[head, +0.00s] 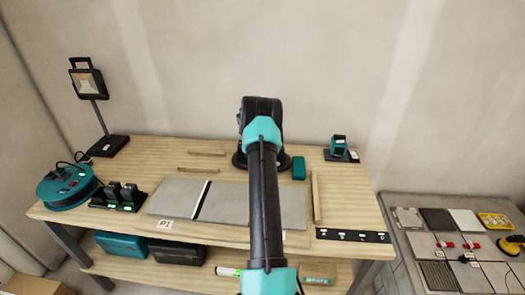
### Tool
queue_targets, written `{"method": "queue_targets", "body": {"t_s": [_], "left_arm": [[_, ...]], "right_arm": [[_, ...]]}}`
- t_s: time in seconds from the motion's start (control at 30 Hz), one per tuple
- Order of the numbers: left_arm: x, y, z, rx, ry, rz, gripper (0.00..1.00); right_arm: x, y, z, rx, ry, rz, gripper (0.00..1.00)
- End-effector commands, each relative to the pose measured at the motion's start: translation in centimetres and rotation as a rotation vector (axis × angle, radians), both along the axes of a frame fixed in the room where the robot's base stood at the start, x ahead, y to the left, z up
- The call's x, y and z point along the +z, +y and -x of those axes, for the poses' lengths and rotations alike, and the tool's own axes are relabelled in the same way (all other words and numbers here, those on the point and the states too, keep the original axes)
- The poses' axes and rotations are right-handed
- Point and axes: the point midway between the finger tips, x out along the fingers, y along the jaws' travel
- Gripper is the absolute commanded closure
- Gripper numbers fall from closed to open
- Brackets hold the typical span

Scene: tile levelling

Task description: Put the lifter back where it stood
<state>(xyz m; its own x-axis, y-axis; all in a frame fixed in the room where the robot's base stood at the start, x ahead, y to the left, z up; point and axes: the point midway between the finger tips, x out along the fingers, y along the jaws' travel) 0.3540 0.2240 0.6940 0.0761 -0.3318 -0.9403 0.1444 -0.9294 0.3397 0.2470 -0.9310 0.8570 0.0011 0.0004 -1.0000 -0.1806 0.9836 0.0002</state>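I cannot tell for sure which thing is the lifter. A yellow tool with a dark round part (510,245) lies at the right edge of the side table in the head view, partly cut off by the frame. A small teal device (339,146) stands on a dark base at the back right of the workbench. Neither is held by a gripper that I can see. One black and teal arm crosses the middle of the view and hides part of the bench and the grey tiles. Neither of my grippers is in view.
Grey tiles (228,203) lie on the wooden workbench (350,195), with a wooden strip (316,198) at their right. A cable reel (66,187), battery charger (118,200) and lamp (88,82) stand left. Tile samples and a yellow tray (495,221) lie on the side table.

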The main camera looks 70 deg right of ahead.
Motion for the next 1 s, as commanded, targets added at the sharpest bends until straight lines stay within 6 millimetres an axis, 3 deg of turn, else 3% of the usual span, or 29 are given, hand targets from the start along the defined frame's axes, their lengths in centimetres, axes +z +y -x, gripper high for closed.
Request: {"method": "queue_targets", "body": {"t_s": [0.77,0.8,1.0], "left_arm": [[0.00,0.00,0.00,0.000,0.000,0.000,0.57],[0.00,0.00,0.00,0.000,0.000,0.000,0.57],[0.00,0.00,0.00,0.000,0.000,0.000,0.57]], "right_arm": [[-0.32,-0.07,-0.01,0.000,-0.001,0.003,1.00],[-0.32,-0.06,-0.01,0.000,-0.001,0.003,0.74],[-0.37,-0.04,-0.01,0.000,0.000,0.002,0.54]]}}
